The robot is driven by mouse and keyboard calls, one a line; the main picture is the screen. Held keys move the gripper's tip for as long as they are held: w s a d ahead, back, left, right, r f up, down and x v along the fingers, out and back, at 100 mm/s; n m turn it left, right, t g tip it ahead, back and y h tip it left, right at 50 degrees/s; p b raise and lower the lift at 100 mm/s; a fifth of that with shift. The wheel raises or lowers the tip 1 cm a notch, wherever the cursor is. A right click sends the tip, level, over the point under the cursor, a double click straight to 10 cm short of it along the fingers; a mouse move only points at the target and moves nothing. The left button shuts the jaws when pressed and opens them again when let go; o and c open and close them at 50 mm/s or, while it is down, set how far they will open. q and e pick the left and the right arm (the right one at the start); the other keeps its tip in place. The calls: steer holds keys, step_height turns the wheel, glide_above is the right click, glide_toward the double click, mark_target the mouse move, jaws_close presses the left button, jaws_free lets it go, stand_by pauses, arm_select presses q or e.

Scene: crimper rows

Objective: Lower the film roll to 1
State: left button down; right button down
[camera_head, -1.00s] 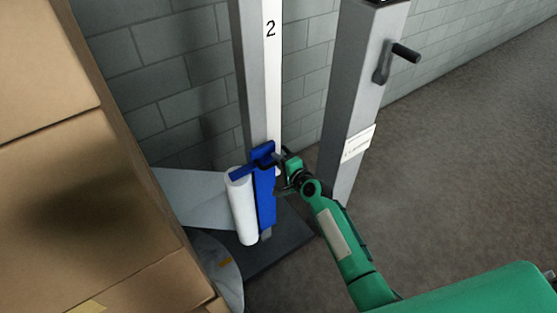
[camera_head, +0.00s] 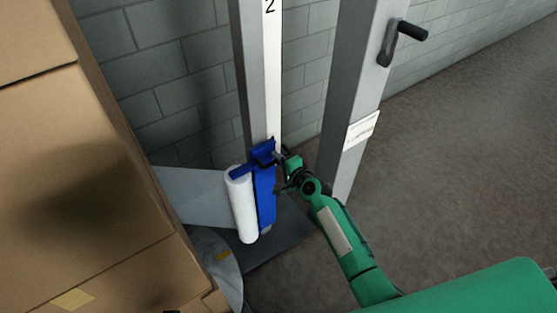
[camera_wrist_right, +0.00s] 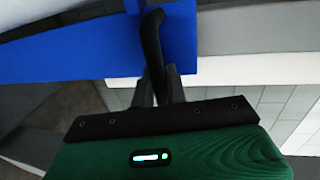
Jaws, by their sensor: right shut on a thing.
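The white film roll (camera_head: 241,205) stands upright on a blue carriage (camera_head: 265,190) low on the grey mast (camera_head: 254,70). A sheet of film (camera_head: 190,192) runs from it to the left. The white scale strip (camera_head: 272,75) on the mast shows a 2 near the top of the head view; no 1 is visible. My right gripper (camera_head: 283,163) is at the right side of the carriage. In the right wrist view its fingers (camera_wrist_right: 160,85) are shut on a black handle (camera_wrist_right: 152,40) in front of the blue carriage. My left gripper is out of view.
A stack of cardboard boxes (camera_head: 80,170) fills the left. A second grey post (camera_head: 350,100) with a black crank (camera_head: 398,45) and a white label (camera_head: 361,131) stands right of the mast. A dark base plate (camera_head: 275,240) lies below. Open floor (camera_head: 460,170) is at the right.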

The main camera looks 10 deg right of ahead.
steer(key=shift+s+f, duration=0.1)
steer(key=shift+f, duration=0.25)
steer(key=c, duration=1.5)
jaws_free()
steer(key=shift+r, duration=0.1)
